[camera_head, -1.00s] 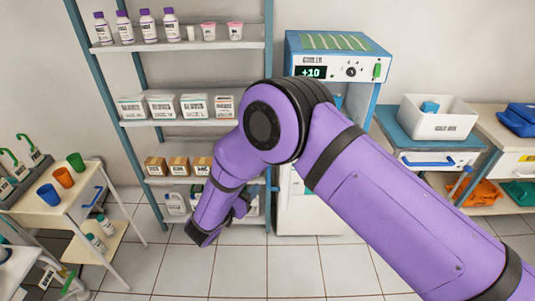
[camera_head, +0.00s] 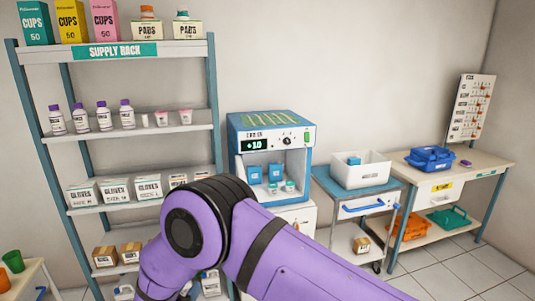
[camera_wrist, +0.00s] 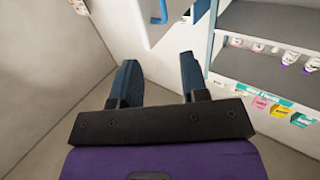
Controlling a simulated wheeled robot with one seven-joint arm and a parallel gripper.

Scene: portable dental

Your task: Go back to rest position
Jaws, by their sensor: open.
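My gripper (camera_wrist: 158,80) shows in the wrist view with its two blue-grey fingers spread apart and nothing between them. Beyond the fingers are a plain wall and, at the top, a pale blue-white surface that I cannot identify for certain. In the head view my purple arm crosses the lower middle, in front of the supply rack (camera_head: 133,49). The gripper itself is not clearly visible there. The rack also shows tilted at the right of the wrist view (camera_wrist: 262,85).
A blue-and-white cooler (camera_head: 300,133) with its front open holds blue packs and small jars. Right of it, a cart (camera_head: 318,178) carries a white bin (camera_head: 360,172), and a bench (camera_head: 490,165) carries a blue basket (camera_head: 430,157). Floor is clear at lower right (camera_head: 465,268).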

